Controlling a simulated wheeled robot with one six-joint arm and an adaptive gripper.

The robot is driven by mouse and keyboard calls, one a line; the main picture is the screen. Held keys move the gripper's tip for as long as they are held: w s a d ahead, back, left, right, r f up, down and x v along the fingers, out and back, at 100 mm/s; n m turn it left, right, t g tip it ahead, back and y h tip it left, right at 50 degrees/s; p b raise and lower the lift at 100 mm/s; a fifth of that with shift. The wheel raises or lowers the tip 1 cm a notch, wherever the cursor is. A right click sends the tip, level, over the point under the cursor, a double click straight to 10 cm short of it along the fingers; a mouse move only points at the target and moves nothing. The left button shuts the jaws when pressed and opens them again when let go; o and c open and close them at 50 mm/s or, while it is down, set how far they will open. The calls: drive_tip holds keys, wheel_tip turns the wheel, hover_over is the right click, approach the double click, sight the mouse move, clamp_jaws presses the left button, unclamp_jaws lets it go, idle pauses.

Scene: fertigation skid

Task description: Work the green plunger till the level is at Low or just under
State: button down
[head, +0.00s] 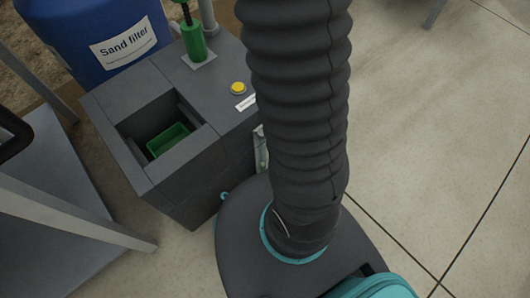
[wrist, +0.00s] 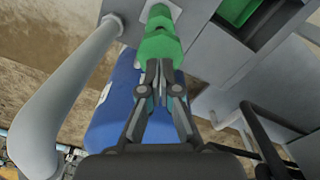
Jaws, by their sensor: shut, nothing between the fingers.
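The green plunger (head: 193,42) stands upright on the grey block (head: 205,100), its dark rod running up out of the top of the head view. In the wrist view the plunger (wrist: 160,40) is just beyond my fingertips. My gripper (wrist: 163,66) is shut and empty, its tips at or very close to the plunger's wide green part; I cannot tell if they touch. My gripper does not show in the head view. A narrow pale strip (head: 262,148) with some green shows on the block's side, partly hidden by my arm. I can read no level or Low mark.
A yellow button (head: 238,88) with a small label (head: 246,103) is on the block's top. A green bin (head: 168,139) sits in the block's square opening. The blue sand filter tank (head: 95,35) stands behind. A grey pipe (wrist: 65,85) runs along the wrist view's left. Floor at right is clear.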

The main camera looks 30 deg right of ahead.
drive_tip(key=shift+f+b, duration=1.85)
drive_tip(key=shift+f, duration=2.1)
drive_tip(key=shift+r, duration=0.1)
wheel_tip(320, 180, up, 8)
drive_tip(key=p, duration=0.7)
drive_tip(key=shift+p, duration=0.35)
drive_tip(key=shift+f, duration=0.2)
